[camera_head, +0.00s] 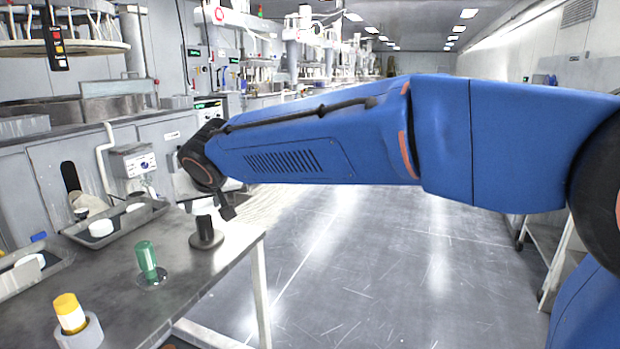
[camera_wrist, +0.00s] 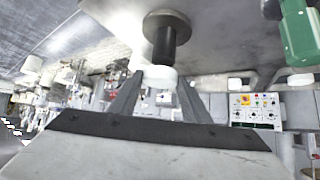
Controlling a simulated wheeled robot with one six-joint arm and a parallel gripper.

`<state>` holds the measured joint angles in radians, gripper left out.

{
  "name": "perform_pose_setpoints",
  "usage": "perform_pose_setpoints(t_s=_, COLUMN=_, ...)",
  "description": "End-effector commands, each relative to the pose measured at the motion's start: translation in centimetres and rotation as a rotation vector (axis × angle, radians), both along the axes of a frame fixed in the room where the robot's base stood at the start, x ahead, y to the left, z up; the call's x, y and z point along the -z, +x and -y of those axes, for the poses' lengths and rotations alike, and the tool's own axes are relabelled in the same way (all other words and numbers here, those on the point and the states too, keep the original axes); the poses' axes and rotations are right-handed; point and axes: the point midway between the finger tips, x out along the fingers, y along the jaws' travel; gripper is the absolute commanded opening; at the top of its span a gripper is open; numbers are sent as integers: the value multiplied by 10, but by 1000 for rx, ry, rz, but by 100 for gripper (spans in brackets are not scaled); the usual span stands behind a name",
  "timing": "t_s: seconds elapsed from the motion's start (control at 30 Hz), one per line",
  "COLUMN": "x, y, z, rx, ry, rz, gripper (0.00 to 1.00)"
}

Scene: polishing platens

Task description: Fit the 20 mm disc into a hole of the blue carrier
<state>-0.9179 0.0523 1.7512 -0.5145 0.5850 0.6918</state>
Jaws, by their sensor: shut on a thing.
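My gripper (camera_wrist: 160,80) is shut on a small white disc (camera_wrist: 159,74), which shows between the fingertips in the wrist view. In the head view my gripper (camera_head: 228,212) is small and dark, over the table's far right corner, and the disc cannot be made out there. The gripper is close to a black post (camera_head: 204,228) on a round base; the post also shows just beyond the disc in the wrist view (camera_wrist: 165,43). I cannot clearly identify the blue carrier; only a small blue piece (camera_head: 38,237) shows at the far left.
A grey table (camera_head: 200,285) carries a green cylinder (camera_head: 147,259) and a yellow-topped white cylinder (camera_head: 70,312) in a grey ring (camera_head: 88,336). A tray (camera_head: 73,233) at the back holds white round pieces (camera_head: 101,228). Open floor lies right of the table.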

Motion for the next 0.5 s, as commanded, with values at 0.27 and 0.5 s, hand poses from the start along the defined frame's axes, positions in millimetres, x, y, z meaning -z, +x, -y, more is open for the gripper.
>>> perform_pose_setpoints(t_s=0.27, x=-12, y=0, z=0, rx=0, ry=1, rz=1, gripper=20)
perform_pose_setpoints(t_s=0.5, x=-21, y=0, z=0, rx=-1, ry=1, rz=1, gripper=20)
